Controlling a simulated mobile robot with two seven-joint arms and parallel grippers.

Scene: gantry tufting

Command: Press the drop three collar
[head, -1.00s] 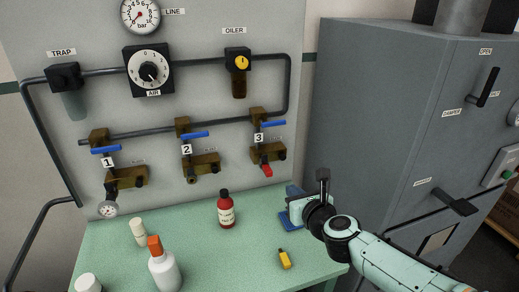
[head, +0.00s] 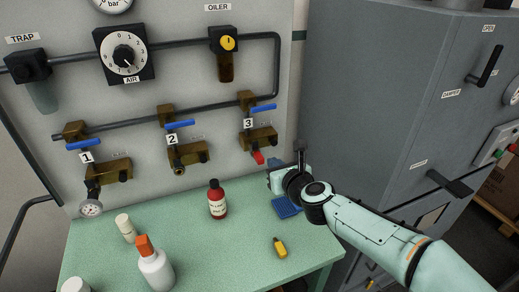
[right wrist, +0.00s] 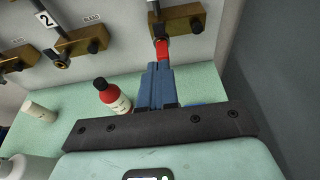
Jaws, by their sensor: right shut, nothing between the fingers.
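Drop three is the brass valve (head: 259,138) under the "3" label, with a blue lever (head: 262,109) above it. A red collar (head: 258,158) sits at its lower outlet. The collar also shows in the right wrist view (right wrist: 162,50), just beyond the fingertips. My right gripper (head: 270,168) is near the collar, below and to its right in the head view. In the right wrist view its blue fingers (right wrist: 158,68) are together and empty, pointing at the collar. I cannot tell whether they touch it. My left gripper is not in view.
A red bottle (head: 217,200), a yellow item (head: 280,247), a blue pad (head: 287,207) and white bottles (head: 156,268) are on the green table (head: 200,255). Drops one (head: 108,170) and two (head: 188,152) are to the left. A grey cabinet (head: 385,100) stands at right.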

